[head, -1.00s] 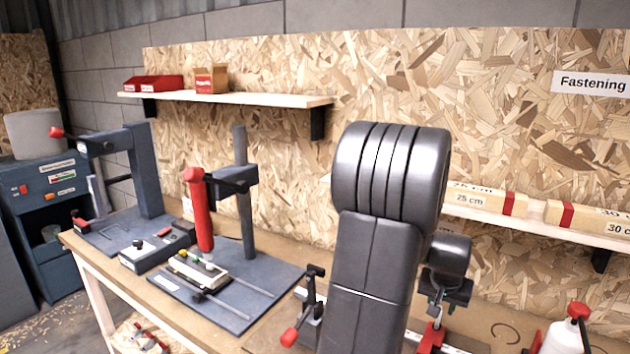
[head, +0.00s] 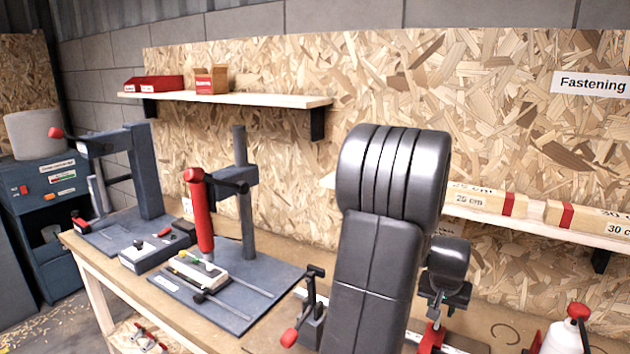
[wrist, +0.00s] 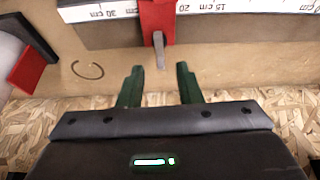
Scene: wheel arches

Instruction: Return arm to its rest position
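My arm stands in front of the workbench in the head view, bent at a large dark joint. My gripper (wrist: 160,86) shows in the wrist view with its two green fingers apart and nothing between them. Beyond the fingertips are a red clamp piece (wrist: 157,20) with a grey tip and a ruler (wrist: 205,8) marked in centimetres. A thin dark ring (wrist: 88,70) lies on the bench top to the left of the fingers. In the head view the gripper's fingers are hidden or too small to make out.
The bench (head: 130,285) holds a press with a red handle (head: 200,212) and a blue-grey stand (head: 143,170) at left. A white bottle with a red cap (head: 565,335) stands at lower right. A shelf (head: 230,98) and a second shelf with labelled wooden blocks (head: 480,200) jut from the wall.

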